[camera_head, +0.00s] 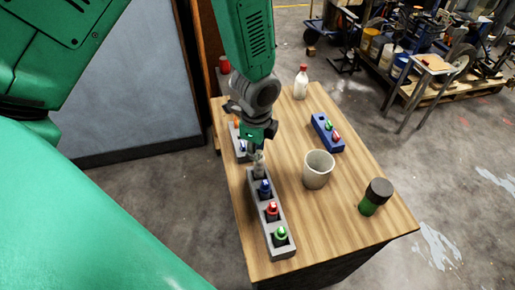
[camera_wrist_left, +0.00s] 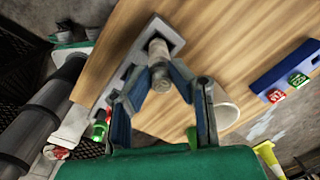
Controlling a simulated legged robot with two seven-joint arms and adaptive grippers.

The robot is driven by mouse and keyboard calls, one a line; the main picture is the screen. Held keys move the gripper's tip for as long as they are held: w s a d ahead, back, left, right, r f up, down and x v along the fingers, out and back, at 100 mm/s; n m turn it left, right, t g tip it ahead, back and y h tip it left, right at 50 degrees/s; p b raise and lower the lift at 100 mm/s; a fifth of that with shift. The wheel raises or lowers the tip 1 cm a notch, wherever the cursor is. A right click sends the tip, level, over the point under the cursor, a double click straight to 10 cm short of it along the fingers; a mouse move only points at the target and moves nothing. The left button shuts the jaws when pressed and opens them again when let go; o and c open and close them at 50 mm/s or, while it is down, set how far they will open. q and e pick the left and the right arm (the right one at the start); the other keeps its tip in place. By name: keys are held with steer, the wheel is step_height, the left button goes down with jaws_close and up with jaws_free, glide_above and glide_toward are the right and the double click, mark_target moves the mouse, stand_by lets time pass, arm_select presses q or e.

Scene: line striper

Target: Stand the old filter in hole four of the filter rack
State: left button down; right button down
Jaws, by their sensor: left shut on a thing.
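The grey filter rack (camera_head: 285,252) lies along the left side of the wooden table, with a row of square holes. My left gripper (camera_head: 257,150) is above its far end. In the left wrist view its two fingers (camera_wrist_left: 163,88) are shut on the old filter (camera_wrist_left: 160,72), a dull grey-beige cylinder, also visible in the head view (camera_head: 259,160). The filter's lower end is at the rack's far hole; how deep it sits cannot be told. A blue-topped piece (camera_head: 264,187), a red one (camera_head: 272,211) and a green one (camera_head: 281,234) stand in the other holes. My right gripper is out of view.
A white cup (camera_head: 318,170), a blue block (camera_head: 327,132) with red and green pieces, a dark-capped green jar (camera_head: 375,197) and a red-capped white bottle (camera_head: 301,82) stand on the table. A second grey holder (camera_head: 238,143) is behind my gripper. The table's near right is clear.

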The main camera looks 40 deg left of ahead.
arm_select(q)
steer(key=shift+f+b, duration=0.65)
steer(key=shift+f, duration=0.85)
stand_by(0.9)
steer(key=shift+f, duration=0.65)
steer(key=c, duration=1)
jaws_free()
steer(key=shift+c, duration=0.2)
steer(key=shift+r+p, duration=0.7)
steer(key=shift+r, duration=0.45)
steer(key=shift+s+d+r, duration=0.1)
steer(key=shift+r, duration=1.1)
steer(key=shift+s+d+r, duration=0.1)
steer(key=shift+r, duration=1.05)
